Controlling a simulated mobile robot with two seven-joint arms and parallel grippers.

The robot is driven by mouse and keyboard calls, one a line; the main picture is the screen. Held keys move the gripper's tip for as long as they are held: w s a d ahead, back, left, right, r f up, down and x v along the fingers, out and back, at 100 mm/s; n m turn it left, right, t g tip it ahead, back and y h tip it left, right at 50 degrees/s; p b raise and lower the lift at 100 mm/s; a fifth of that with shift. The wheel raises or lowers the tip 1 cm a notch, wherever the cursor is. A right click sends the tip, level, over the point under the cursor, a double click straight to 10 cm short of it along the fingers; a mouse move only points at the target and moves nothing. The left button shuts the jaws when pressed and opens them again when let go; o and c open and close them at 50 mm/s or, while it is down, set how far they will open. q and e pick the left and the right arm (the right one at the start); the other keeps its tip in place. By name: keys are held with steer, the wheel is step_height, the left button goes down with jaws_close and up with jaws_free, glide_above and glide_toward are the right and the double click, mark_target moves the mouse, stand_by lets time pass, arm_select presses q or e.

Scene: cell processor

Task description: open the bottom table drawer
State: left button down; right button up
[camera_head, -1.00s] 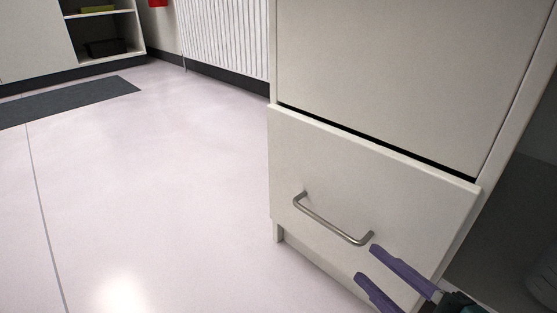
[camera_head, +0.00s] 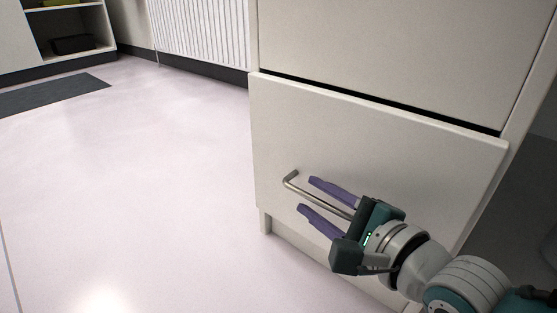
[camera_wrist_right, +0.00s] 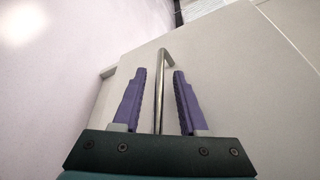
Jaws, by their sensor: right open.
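The bottom drawer (camera_head: 375,165) is the lower white front of the cabinet, with a dark gap along its top edge. Its metal bar handle (camera_head: 290,180) runs across the front, and part of it is hidden behind my right gripper (camera_head: 308,195). My right gripper is open, with one purple finger above the handle bar and one below it. In the right wrist view the handle (camera_wrist_right: 160,85) lies between the two purple fingers, with space visible on both sides. My left gripper is not in view.
The upper drawer front (camera_head: 390,60) is directly above. Open pale floor (camera_head: 130,170) lies to the left. A ribbed white radiator (camera_head: 200,30), a dark mat (camera_head: 50,95) and an open shelf unit (camera_head: 70,25) are farther back.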

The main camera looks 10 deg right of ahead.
steer(key=shift+s+d, duration=0.1)
steer(key=shift+s, duration=0.05)
jaws_close()
stand_by(1.3)
